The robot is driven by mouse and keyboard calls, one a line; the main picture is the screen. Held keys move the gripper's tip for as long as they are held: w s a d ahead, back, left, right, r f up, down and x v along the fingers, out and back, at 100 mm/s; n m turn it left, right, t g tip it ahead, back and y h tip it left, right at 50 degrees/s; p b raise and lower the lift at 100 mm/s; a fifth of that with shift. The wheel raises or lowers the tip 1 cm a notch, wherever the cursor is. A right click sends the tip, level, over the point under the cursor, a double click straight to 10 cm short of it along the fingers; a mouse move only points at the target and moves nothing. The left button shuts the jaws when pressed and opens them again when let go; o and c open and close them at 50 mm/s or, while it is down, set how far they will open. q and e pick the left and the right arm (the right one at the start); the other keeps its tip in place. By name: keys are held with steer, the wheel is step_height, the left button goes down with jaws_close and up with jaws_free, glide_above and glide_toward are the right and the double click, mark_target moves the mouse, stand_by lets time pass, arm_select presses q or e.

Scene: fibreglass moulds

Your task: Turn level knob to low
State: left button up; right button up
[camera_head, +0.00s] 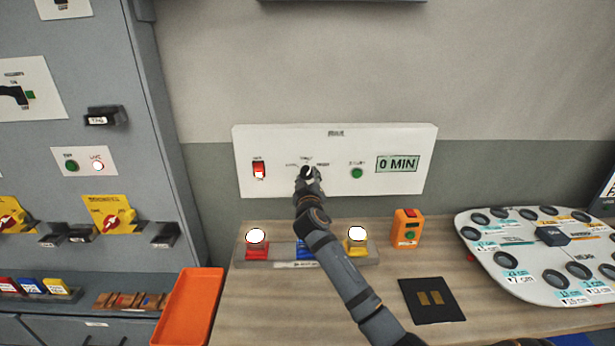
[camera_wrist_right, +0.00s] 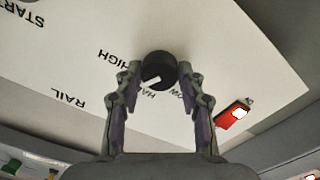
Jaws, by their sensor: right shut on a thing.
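The level knob (camera_wrist_right: 158,66) is black and round, with a white pointer mark, on a white panel (camera_head: 285,140) on the wall. In the wrist view the mark points down-left, toward the partly hidden "HA..." label, with "HIGH" to its left and a partly hidden "LOW" to its right. My right gripper (camera_wrist_right: 160,82) has its two fingers on either side of the knob and is shut on it. My left gripper is not in view.
The panel also bears a red switch (camera_head: 259,169), a green button (camera_head: 357,173) and a "0 MIN" display (camera_head: 397,164). Below stand red (camera_head: 257,252) and yellow (camera_head: 357,246) pieces, an orange box (camera_head: 406,229) and an orange tray (camera_head: 188,308). A grey cabinet (camera_head: 160,200) borders the left.

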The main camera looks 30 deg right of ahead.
steer(key=n+p, duration=0.2)
steer(key=n, duration=0.2)
steer(key=shift+r+n, duration=0.1)
steer(key=shift+n, duration=0.2)
steer(key=n+p, duration=0.2)
steer(key=n, duration=0.2)
steer(key=shift+n, duration=0.3)
steer(key=n+p, duration=0.3)
steer(key=n, duration=0.1)
steer(key=shift+n+p, duration=0.95)
steer(key=shift+n, duration=1.15)
steer(key=o, duration=1.2)
steer(key=shift+c, duration=0.2)
steer(key=shift+s, duration=0.1)
